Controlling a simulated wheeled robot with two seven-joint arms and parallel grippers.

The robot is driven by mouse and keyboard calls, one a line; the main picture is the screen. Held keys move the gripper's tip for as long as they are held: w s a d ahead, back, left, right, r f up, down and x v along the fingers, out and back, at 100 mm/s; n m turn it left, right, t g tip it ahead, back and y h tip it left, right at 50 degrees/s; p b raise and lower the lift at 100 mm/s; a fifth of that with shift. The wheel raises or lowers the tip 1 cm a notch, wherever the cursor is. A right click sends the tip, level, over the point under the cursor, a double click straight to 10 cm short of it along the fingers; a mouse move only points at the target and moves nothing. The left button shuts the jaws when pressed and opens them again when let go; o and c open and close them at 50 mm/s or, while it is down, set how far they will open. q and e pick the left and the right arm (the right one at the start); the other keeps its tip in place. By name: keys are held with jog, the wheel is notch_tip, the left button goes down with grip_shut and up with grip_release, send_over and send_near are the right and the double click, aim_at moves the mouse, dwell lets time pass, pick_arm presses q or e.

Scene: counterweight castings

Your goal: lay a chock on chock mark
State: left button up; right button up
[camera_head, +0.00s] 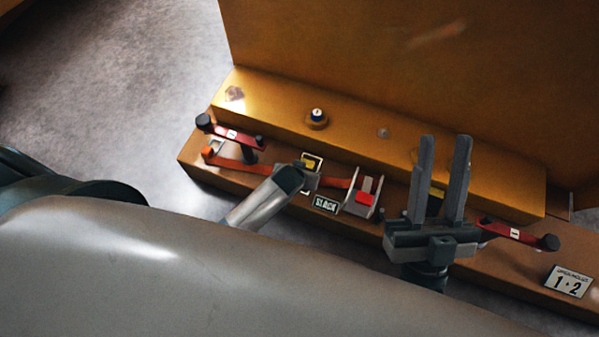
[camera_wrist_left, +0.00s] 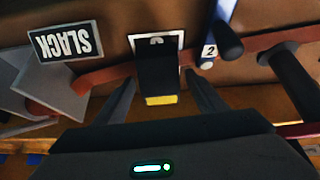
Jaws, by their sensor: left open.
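A dark block with a yellow end, which looks like the chock (camera_wrist_left: 157,72), lies over a white-framed square that looks like the chock mark (camera_wrist_left: 134,41) in the left wrist view. In the head view the chock's yellow part (camera_head: 309,163) shows inside the white frame (camera_head: 318,157). My left gripper (camera_wrist_left: 162,100) is open, one finger on each side of the chock with gaps visible. In the head view my left gripper (camera_head: 291,180) partly hides this spot. My right gripper (camera_head: 444,178) is open and empty, its fingers pointing up over the ledge.
A red strap (camera_head: 235,165) runs along the ledge past the chock. Red levers (camera_head: 236,135) (camera_head: 512,232) stand at both sides. A SLACK label (camera_head: 326,205) and a grey bracket with a red block (camera_head: 364,197) sit close by. A tall orange wall (camera_head: 400,70) rises behind.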

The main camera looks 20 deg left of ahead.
pick_arm(q)
jog(key=p+v, duration=0.2)
jog(key=v, duration=0.4)
jog(key=shift+p+v, duration=1.05)
jog(key=shift+v, duration=1.7)
pick_arm(e)
jog(key=w+a+f+g+h, duration=0.1)
jog(key=w+f+g+h, duration=0.1)
jog(key=f+g, duration=0.6)
jog(key=shift+w+a+f, duration=0.4)
jog(key=shift+w+f, duration=0.2)
jog(key=shift+f, duration=1.75)
